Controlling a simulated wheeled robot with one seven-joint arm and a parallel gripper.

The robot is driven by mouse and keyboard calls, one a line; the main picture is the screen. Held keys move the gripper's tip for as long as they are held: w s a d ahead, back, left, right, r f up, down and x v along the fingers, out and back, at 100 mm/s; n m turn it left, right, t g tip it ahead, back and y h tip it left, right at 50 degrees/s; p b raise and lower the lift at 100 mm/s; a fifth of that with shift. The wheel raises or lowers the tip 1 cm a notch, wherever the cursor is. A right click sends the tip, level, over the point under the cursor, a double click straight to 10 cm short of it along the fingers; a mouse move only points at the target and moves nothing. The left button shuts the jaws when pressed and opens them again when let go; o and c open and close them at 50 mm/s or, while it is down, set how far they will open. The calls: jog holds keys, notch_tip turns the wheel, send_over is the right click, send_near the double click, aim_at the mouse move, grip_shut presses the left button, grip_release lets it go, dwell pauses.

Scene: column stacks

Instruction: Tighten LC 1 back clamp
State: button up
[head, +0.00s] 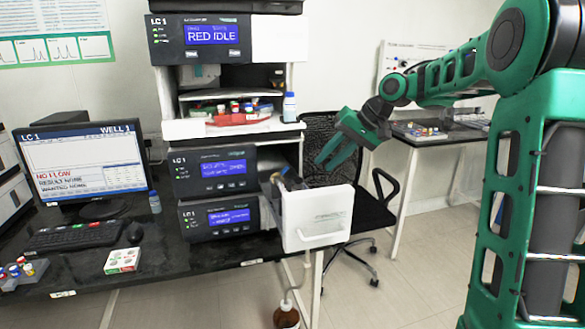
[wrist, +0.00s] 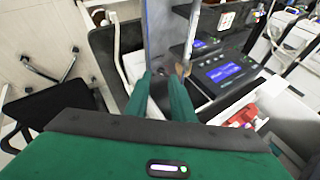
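The LC 1 stack (head: 207,172) stands on the dark bench, with an open white-fronted drawer (head: 318,222) pulled out at its lower right. Small fittings (head: 281,182) show inside the drawer, partly hidden by its walls; I cannot tell which is the back clamp. My gripper (head: 333,165) is above and behind the drawer front in the head view, fingers pointing down, apart and empty. In the wrist view, its two green fingers (wrist: 163,78) point into the drawer area. A small brownish part (wrist: 182,70) shows close to the right fingertip; contact cannot be told.
The upper module (head: 212,34) reads "RED IDLE". The monitor (head: 83,165) reads "LC 1", "WELL 1" and "NO FLOW". A red tray of vials (head: 238,119) and a bottle (head: 289,107) sit on the stack. A black chair (head: 352,205) stands behind the drawer; a brown bottle (head: 286,315) is below.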

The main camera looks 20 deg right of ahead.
jog(key=w+a+r+y, duration=0.1)
jog(key=w+r+y, duration=0.1)
jog(key=w, duration=0.2)
jog(key=n, duration=0.1)
send_near(281, 176)
jog(key=x, duration=0.2)
jog(key=w+x, duration=0.1)
jog(key=x, duration=0.2)
jog(key=shift+r, duration=0.1)
